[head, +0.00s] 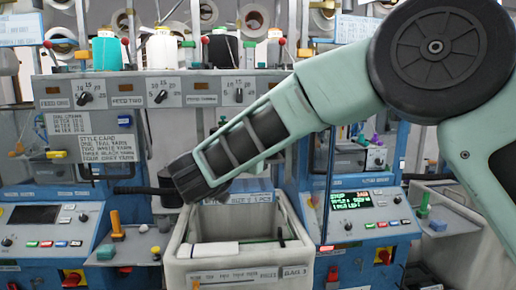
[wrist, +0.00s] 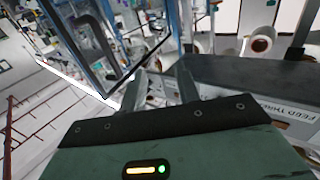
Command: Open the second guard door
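My gripper shows in the wrist view (wrist: 162,75), its two grey fingers apart with nothing clearly between them. In the head view my forearm reaches down-left across the middle, and its dark end hides the fingers. In the wrist view a dark-blue frame with a black bar handle (wrist: 95,42) stands beyond the fingers, to their left; it looks like a guard door. I cannot tell which door it is. The fingers appear apart from the handle. In the head view a thin upright blue frame edge (head: 328,185) stands right of the bin. How far any door is open is unclear.
A pale bin (head: 240,262) stands under my forearm. Blue machines with a left control panel (head: 48,225) and a lit right display (head: 347,200) flank it. Yarn cones (head: 107,52) stand above the feed panel (head: 125,88). The feed-three panel (wrist: 290,112) is close to my gripper's right.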

